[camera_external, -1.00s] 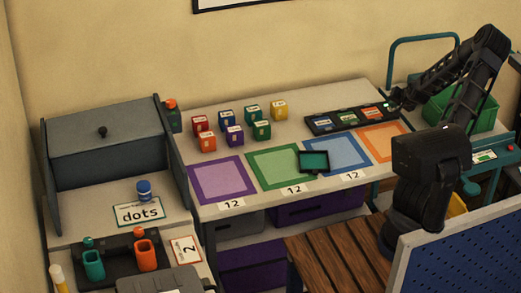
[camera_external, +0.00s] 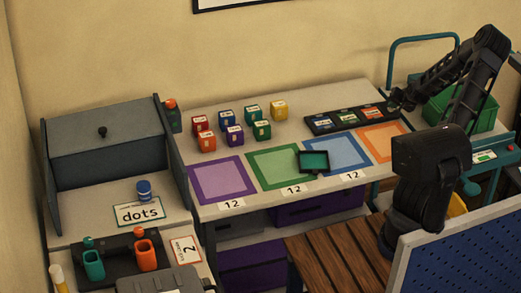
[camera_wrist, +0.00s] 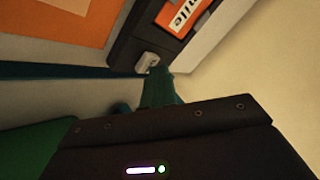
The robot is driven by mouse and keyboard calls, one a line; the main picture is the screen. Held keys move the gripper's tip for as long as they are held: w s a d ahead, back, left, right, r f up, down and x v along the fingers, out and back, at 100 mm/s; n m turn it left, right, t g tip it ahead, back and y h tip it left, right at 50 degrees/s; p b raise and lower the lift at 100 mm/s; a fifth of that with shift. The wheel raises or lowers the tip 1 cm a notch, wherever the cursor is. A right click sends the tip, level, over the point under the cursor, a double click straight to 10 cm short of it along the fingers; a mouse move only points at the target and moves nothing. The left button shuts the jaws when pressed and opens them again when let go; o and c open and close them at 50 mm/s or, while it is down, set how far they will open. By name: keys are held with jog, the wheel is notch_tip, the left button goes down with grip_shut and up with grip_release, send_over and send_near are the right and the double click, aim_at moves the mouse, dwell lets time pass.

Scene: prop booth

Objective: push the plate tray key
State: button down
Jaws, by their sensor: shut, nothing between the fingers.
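A black key strip (camera_external: 349,119) lies at the back right of the white table, with blue, green and orange-red labelled keys too small to read in the outside view. I cannot tell which is the plate tray key. In the wrist view an orange label (camera_wrist: 183,14) on the strip is partly readable. A small pale grey button (camera_wrist: 146,61) sits at the strip's end. My gripper (camera_external: 391,106) is shut and empty at the strip's right end. In the wrist view its teal fingertips (camera_wrist: 156,74) are right by the button; whether they touch it is unclear.
Purple, green, blue and orange framed mats (camera_external: 381,142) lie along the table front. A small dark tray with a teal inside (camera_external: 314,161) rests between the green and blue mats. Several coloured blocks (camera_external: 235,134) stand left of the strip. A green bin (camera_external: 462,112) is at right.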

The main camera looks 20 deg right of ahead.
jog(key=shift+r, duration=0.1)
notch_tip(320, 180, up, 6)
jog(key=shift+f, duration=0.1)
dwell(0.8)
jog(key=s+a+r+n+g+h, duration=0.35)
jog(key=s+a+r+n, duration=0.25)
jog(key=s+a+r, duration=1.6)
jog(key=s+a, duration=0.1)
jog(key=s, duration=0.4)
jog(key=s+a+r+n+y, duration=0.1)
jog(key=s+a+r, duration=0.2)
jog(key=s, duration=0.6)
jog(key=s+a+r+g+y, duration=0.1)
jog(key=s+a+r, duration=0.3)
jog(key=s, duration=0.4)
jog(key=shift+s+a+r+n, duration=0.2)
jog(key=shift+a+r+n, duration=0.15)
jog(key=shift+r, duration=0.2)
